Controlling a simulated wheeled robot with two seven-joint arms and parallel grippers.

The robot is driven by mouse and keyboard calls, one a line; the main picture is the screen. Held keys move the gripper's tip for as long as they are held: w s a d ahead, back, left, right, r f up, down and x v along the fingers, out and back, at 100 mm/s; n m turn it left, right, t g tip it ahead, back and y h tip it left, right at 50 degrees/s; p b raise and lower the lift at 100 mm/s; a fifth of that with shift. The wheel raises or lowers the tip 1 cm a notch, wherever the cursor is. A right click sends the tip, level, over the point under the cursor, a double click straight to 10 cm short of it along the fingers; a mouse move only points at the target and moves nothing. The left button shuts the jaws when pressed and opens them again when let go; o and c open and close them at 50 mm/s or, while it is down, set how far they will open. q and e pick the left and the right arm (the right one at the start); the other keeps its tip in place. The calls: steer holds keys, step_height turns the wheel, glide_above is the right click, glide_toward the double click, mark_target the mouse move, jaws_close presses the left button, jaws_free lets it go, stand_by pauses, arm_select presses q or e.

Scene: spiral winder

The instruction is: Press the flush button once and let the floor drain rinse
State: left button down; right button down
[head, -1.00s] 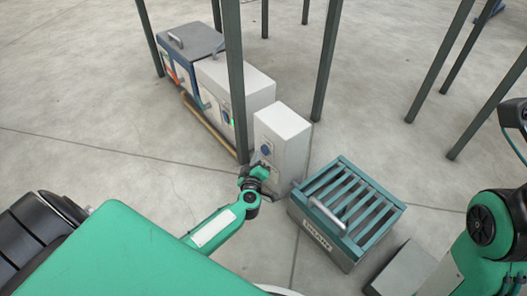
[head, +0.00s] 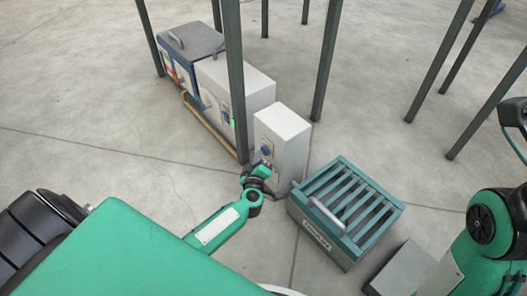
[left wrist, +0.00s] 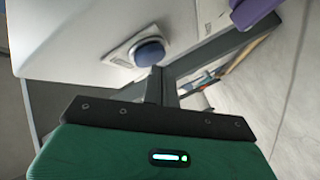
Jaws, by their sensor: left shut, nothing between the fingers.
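The flush button is a round blue button (head: 266,151) on the front face of a white upright box (head: 287,133). In the left wrist view the blue button (left wrist: 150,53) sits in a pale square frame. My left gripper (head: 264,168) is shut and empty, just below the button in the head view. In the left wrist view its fingertips (left wrist: 158,72) overlap the button's lower edge; I cannot tell whether they touch it. The floor drain is a teal slatted box (head: 377,236) right of the white box, with a light handle on top.
Dark posts (head: 326,62) stand behind and beside the white box. A larger white cabinet (head: 254,88) and a grey-lidded unit (head: 190,42) stand at the back left. A grey block (head: 402,268) lies right of the drain. The concrete floor at left is clear.

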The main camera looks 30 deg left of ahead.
arm_select(q)
steer(key=shift+w+d, duration=0.15)
steer(key=shift+w, duration=0.25)
stand_by(0.3)
steer(key=shift+s, duration=0.1)
steer(key=shift+s+a+p, duration=0.3)
steer(key=shift+s+p, duration=0.4)
steer(key=shift+p, duration=0.05)
steer(key=s, duration=0.1)
steer(key=s+a+p, duration=0.1)
steer(key=s, duration=0.1)
steer(key=s+a+p, duration=0.1)
steer(key=shift+s, duration=0.3)
stand_by(0.8)
